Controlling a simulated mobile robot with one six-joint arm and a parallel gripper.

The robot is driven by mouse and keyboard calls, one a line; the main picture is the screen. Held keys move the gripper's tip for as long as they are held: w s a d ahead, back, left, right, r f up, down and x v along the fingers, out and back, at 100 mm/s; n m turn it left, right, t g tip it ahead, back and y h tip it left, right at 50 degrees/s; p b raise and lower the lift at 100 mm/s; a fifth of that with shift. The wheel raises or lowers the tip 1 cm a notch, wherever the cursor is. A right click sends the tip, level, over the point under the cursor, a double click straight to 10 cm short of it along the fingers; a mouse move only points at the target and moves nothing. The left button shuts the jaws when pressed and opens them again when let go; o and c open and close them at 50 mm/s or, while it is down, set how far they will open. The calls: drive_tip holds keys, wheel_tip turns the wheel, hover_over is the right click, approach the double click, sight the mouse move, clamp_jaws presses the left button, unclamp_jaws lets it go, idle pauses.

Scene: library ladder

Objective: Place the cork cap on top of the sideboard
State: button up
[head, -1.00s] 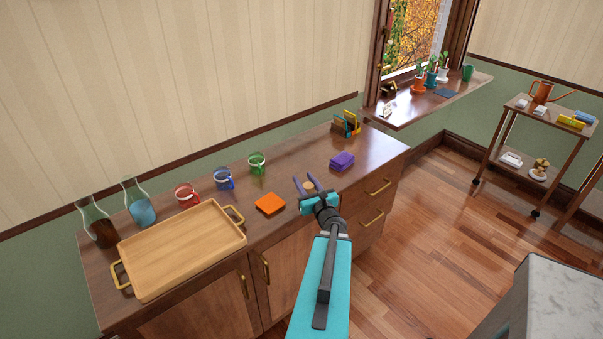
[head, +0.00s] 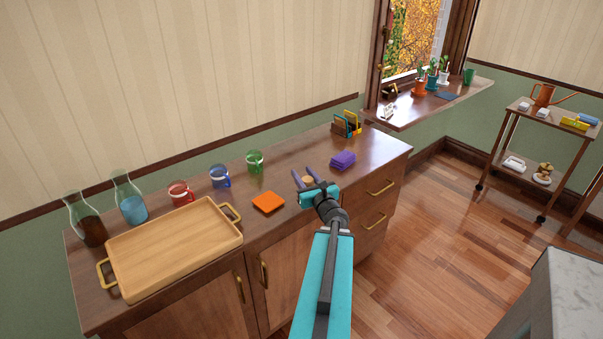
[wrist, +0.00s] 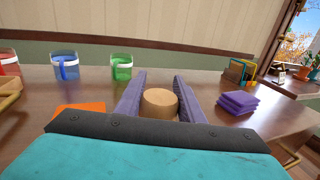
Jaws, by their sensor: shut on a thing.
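The cork cap (wrist: 159,103) is a short tan cylinder, held upright between the two purple fingers of my gripper (wrist: 160,100) in the wrist view. In the head view the cork cap (head: 308,180) shows small between the fingertips of my gripper (head: 309,180). My gripper is shut on it. The sideboard (head: 290,218) is dark brown wood with a glossy top and brass handles. The cap is over or at the sideboard top, between the orange and purple stacks. I cannot tell whether its underside touches the top.
On the sideboard are a wooden tray (head: 170,245), an orange stack (head: 268,202), a purple stack (head: 343,160), red (head: 181,193), blue (head: 220,177) and green (head: 255,161) mugs, two carafes (head: 130,200) and a small rack (head: 346,125). The top around the gripper is clear.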

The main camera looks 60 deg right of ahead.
drive_tip(key=b, duration=0.5)
drive_tip(key=shift+w+d+f+b, duration=0.1)
drive_tip(key=shift+w+d+b, duration=0.05)
drive_tip(key=shift+d+b, duration=0.2)
drive_tip(key=shift+w+d, duration=0.2)
drive_tip(key=shift+d, duration=0.15)
drive_tip(key=shift+w+d+f+p, duration=0.1)
drive_tip(key=shift+w+d+p, duration=0.15)
drive_tip(key=shift+w+d, duration=0.9)
drive_tip(key=shift+w+d+f+p, duration=0.2)
drive_tip(key=shift+w+d, duration=0.55)
drive_tip(key=shift+d, duration=0.75)
drive_tip(key=shift+w+d+f+p, duration=0.1)
drive_tip(key=shift+w+d+p, duration=0.15)
drive_tip(key=shift+w+d, duration=0.9)
drive_tip(key=shift+s+d+f, duration=0.1)
drive_tip(key=shift+s+d, duration=0.05)
drive_tip(key=shift+f+b, duration=1.15)
drive_tip(key=shift+f, duration=0.5)
drive_tip(key=shift+f, duration=0.15)
drive_tip(key=o, duration=1)
drive_tip(key=shift+r, duration=0.25)
